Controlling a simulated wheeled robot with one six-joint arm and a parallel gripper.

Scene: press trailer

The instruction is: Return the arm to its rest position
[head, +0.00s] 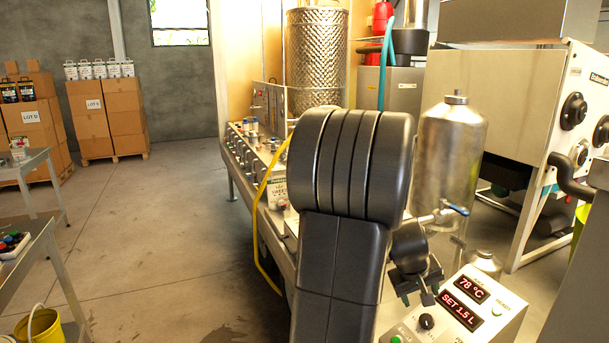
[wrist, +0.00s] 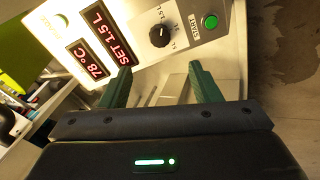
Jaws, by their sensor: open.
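My gripper (wrist: 161,80) is open in the wrist view, its two green fingers apart with nothing held between them. It also shows small in the head view (head: 416,297), low on the right, partly hidden behind my own bulky dark arm. The fingers are close to a control panel (head: 459,318) with red displays reading 78 °C and SET 1.5 L. In the wrist view the panel (wrist: 135,38) shows a black knob (wrist: 163,34) and a green START button (wrist: 210,20) beyond the fingers. I cannot tell whether the fingers touch the panel.
A steel tank (head: 451,150) stands just behind my gripper. A long bench of valves (head: 250,158) runs behind my arm, with a yellow hose (head: 259,225) along its side. A white cabinet (head: 509,105) stands at right. The floor (head: 170,220) at left is clear between the bench and side tables.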

